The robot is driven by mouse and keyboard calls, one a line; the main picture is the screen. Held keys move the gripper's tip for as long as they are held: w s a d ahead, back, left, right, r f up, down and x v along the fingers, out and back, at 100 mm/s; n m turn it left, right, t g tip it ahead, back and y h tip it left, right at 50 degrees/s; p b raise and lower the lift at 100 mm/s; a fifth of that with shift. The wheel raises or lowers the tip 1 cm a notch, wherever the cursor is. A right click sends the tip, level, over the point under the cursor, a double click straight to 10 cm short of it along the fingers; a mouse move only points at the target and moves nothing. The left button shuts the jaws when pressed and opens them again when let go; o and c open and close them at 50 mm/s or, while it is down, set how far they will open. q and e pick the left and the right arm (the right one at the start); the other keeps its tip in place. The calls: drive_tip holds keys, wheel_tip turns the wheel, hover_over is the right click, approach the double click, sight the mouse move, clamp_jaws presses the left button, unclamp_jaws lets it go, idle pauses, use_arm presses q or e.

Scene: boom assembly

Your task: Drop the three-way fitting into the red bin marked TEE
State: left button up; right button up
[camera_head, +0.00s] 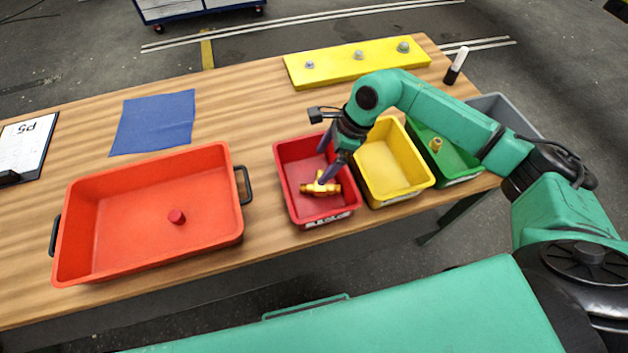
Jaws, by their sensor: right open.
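The three-way fitting (320,187) is brass coloured and lies inside the small red bin (286,170). The bin has a white label on its front wall, too small to read here. My right gripper (324,172) reaches down into the red bin from above, open, with its fingertips at the fitting. Whether the fingers touch the fitting I cannot tell. My left gripper does not show.
A yellow bin (386,172) and a green bin (462,158) holding a brass part (436,144) stand to the right, with a grey bin (500,108) beyond. A large orange-red tray (150,200) with a red piece (177,216) is left. A yellow board (340,68) lies behind.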

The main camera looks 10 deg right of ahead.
drive_tip(key=b+v, duration=0.4)
drive_tip(key=v, duration=1)
drive_tip(key=shift+r, duration=0.25)
drive_tip(key=shift+s+d, duration=0.1)
